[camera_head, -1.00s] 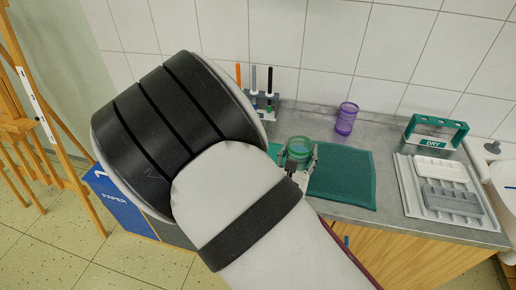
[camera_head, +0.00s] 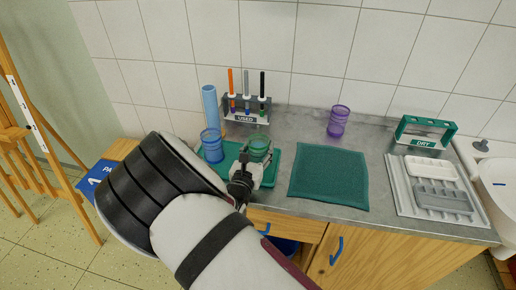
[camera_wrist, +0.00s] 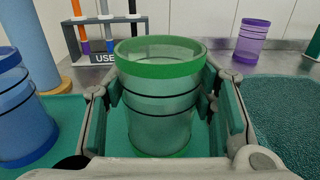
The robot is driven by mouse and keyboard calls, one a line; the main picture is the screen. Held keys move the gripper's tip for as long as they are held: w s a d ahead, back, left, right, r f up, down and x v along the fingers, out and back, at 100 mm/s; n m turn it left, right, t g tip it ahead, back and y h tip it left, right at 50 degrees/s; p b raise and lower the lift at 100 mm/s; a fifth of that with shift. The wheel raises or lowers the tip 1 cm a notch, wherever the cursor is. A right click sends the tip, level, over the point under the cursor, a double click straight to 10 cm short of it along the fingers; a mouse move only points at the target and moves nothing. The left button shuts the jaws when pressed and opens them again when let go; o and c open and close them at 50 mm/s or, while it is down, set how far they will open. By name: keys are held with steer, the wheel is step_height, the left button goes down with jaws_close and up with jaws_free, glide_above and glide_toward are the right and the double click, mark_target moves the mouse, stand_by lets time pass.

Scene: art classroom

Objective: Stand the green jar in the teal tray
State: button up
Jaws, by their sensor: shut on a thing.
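The green jar (camera_head: 258,148), clear with a bright green rim and dark bands, is upright between the fingers of my gripper (camera_head: 256,160). In the wrist view the fingers (camera_wrist: 163,108) are shut on both sides of the jar (camera_wrist: 160,72). The teal tray (camera_head: 231,153) lies on the counter, with the jar over its right part. The tray surface (camera_wrist: 72,118) shows around the jar in the wrist view. I cannot tell whether the jar's base touches it. My arm hides the tray's front left part.
A blue jar (camera_head: 212,147) stands upright at the tray's left. Behind are a tall blue cylinder (camera_head: 209,103) and the USED rack (camera_head: 246,119) with several brushes. A green mat (camera_head: 329,178), purple jar (camera_head: 338,121), DRY rack (camera_head: 425,131) and grey drying tray (camera_head: 402,190) lie to the right.

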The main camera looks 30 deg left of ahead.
steer(key=shift+f, duration=0.1)
steer(key=o, duration=1.1)
steer(key=shift+f, duration=0.1)
steer(key=shift+o, duration=0.2)
steer(key=shift+s+r, duration=0.15)
steer(key=shift+r, duration=0.05)
steer(key=s, duration=0.4)
steer(key=s+d, duration=0.1)
steer(key=s, duration=0.2)
steer(key=s+d, duration=0.1)
steer(key=s, duration=0.3)
steer(key=shift+s, duration=0.3)
